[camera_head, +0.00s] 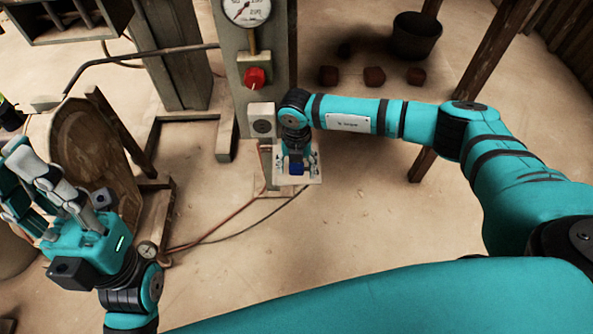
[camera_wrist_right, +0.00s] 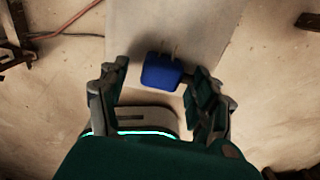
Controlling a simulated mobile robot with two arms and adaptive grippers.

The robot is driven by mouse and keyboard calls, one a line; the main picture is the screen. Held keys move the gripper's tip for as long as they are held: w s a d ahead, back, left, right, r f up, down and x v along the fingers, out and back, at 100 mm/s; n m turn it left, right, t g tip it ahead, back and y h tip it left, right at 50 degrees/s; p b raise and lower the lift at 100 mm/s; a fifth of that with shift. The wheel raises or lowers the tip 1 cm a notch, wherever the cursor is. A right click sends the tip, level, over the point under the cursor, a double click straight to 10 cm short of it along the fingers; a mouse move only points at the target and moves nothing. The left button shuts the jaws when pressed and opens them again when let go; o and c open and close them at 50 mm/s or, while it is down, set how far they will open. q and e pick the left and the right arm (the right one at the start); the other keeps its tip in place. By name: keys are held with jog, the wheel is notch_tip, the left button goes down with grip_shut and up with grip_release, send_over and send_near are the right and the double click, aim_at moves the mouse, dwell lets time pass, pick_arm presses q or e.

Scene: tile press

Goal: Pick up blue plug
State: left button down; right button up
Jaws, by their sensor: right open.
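The blue plug (camera_wrist_right: 161,72) lies on a pale flat surface between the fingers of my right gripper (camera_wrist_right: 158,85) in the wrist view. Two thin prongs stick out at its far side. The right gripper's fingers are open, one on each side of the plug; the right finger is very near it. In the head view the plug (camera_head: 296,168) shows as a small blue patch under my right gripper (camera_head: 296,160). My left gripper (camera_head: 38,185) is at the left of the head view, its fingers spread and empty.
The plug's pale stand (camera_head: 283,174) is beside a post with a gauge (camera_head: 247,8), a red knob (camera_head: 255,77) and a grey socket box (camera_head: 262,122). Cables (camera_head: 225,225) run over the floor. A bucket (camera_head: 416,35) and red blocks (camera_head: 374,76) stand farther back.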

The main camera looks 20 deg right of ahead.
jog(key=shift+f, duration=0.3)
jog(key=c, duration=1.2)
jog(key=shift+c, duration=0.2)
jog(key=shift+r, duration=0.1)
